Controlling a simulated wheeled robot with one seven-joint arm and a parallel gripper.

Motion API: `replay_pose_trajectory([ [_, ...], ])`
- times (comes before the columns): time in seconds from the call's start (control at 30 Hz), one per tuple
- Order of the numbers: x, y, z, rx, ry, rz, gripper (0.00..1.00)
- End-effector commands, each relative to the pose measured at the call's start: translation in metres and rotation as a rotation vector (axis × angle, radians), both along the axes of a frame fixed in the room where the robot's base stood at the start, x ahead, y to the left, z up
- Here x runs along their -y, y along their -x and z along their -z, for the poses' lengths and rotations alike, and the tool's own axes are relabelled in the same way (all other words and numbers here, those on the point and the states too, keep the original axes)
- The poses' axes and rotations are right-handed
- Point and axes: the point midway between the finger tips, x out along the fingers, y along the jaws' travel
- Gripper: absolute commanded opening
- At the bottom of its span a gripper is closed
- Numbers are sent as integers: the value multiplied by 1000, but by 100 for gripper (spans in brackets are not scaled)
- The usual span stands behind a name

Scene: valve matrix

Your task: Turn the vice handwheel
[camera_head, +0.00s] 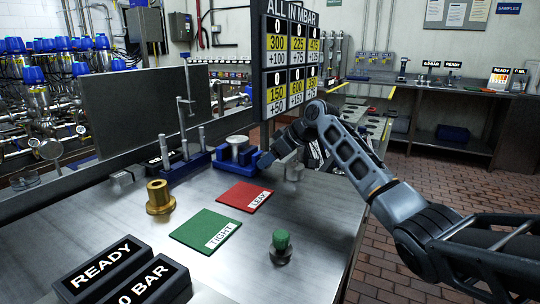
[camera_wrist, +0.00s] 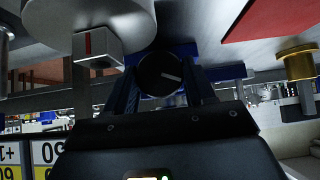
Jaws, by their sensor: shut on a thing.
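The blue vice (camera_head: 236,155) stands on the steel bench, left of my gripper (camera_head: 266,160) in the head view, with a grey metal part at its top. In the wrist view, the vice handwheel (camera_wrist: 160,73) is a round black disc with a white line on its face. My gripper's fingers (camera_wrist: 162,88) lie on either side of the handwheel and are shut on it. The vice's blue body (camera_wrist: 182,48) shows behind it. In the head view the handwheel is hidden by my gripper.
A red LEAK plate (camera_head: 244,196) and a green TIGHT plate (camera_head: 206,231) lie in front of the vice. A brass fitting (camera_head: 159,198) and a green-capped part (camera_head: 281,246) stand nearby. A hanging pressure board (camera_head: 290,60) is close above my arm.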

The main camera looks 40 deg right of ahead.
Motion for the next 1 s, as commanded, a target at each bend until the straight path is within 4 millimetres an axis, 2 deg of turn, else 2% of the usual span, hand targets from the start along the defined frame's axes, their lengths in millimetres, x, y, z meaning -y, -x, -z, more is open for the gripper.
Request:
replay_pose_trajectory([
  [0.5,3,-2,1,-131,-360,-1,23],
  [1.0,5,-2,1,-179,-495,0,23],
])
